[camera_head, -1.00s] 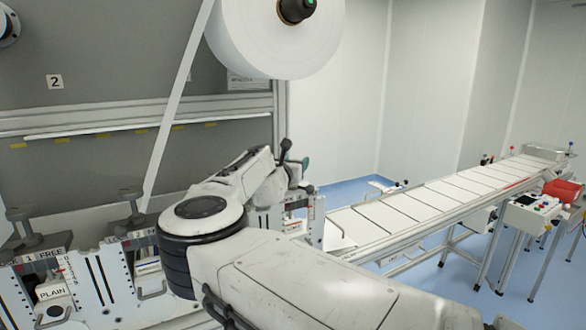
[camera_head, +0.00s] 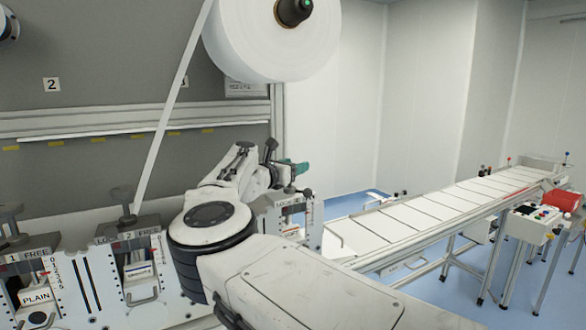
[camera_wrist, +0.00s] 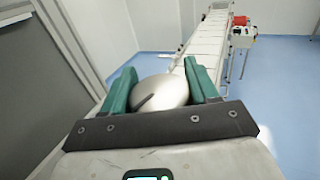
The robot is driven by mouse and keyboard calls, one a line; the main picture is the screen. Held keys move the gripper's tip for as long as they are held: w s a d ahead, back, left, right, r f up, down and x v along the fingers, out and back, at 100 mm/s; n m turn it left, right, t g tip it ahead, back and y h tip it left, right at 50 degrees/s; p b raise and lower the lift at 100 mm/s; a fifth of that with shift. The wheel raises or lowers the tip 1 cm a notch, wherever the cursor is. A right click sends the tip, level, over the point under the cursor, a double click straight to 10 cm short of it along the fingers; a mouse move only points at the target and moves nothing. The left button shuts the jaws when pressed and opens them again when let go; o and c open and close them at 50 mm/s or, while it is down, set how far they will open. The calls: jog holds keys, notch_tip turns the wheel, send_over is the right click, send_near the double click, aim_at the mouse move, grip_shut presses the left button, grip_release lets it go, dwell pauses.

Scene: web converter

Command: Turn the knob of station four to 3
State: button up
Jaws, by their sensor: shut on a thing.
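In the wrist view my gripper (camera_wrist: 161,88) has its two green fingers on either side of a pale, rounded metal knob (camera_wrist: 165,92) with a dark line on its left part. The fingers are closed against its sides. I cannot read any numbers or scale around it. In the head view my gripper (camera_head: 292,168) shows only as green fingers beyond my wrist, and the knob is hidden there. The station (camera_head: 302,212) behind my arm at the right end of the row is partly covered; its number is not readable.
Station one (camera_head: 38,285) and station two (camera_head: 140,260) carry "FREE" labels at the left. A white paper roll (camera_head: 272,38) hangs above with its strip running down.

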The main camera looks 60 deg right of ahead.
jog(key=shift+w+r, duration=0.2)
jog(key=shift+r, duration=0.35)
jog(key=o, duration=1)
jog(key=shift+o, duration=0.3)
jog(key=shift+s, duration=0.15)
jog(key=shift+f, duration=0.25)
jog(key=w+a+b, duration=0.1)
jog(key=a+b, duration=0.2)
jog(key=a, duration=0.7)
jog(key=shift+a, duration=0.35)
